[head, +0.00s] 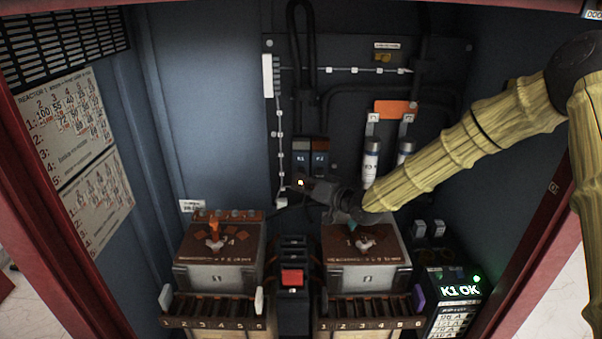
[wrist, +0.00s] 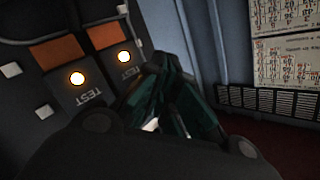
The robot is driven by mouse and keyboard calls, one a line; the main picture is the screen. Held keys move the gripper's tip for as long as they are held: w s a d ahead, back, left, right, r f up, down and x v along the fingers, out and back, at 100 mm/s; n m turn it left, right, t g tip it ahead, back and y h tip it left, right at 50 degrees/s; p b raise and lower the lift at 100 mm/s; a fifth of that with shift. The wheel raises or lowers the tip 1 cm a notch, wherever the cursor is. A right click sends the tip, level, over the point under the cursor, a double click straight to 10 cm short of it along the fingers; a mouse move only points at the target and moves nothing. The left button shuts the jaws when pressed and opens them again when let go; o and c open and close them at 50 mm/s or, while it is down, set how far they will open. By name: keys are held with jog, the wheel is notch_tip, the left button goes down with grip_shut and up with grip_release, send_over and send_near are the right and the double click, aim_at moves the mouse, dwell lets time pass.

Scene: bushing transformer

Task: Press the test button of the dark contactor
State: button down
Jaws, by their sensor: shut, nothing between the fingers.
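Two contactors stand side by side on the back panel. In the wrist view both show upside down, with TEST labels and round lit spots, one on the left unit (wrist: 77,79) and one on the right unit (wrist: 124,56). Neither looks unlit, so I cannot tell the dark one by its light. My gripper (head: 316,188) is shut and empty, just below the contactors; its fingers (wrist: 165,65) show beside the right unit. Contact is unclear.
Two brown-topped transformers (head: 220,278) (head: 366,277) stand below, with a red button (head: 291,277) between them. Cylindrical fuses (head: 371,158) hang right of the contactors, close to my arm. A lit display (head: 460,291) reads K1 OK. Cabinet walls close both sides.

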jog(key=shift+s, duration=0.2)
jog(key=s, duration=0.5)
dwell(0.6)
jog(key=shift+d, duration=0.1)
dwell(0.4)
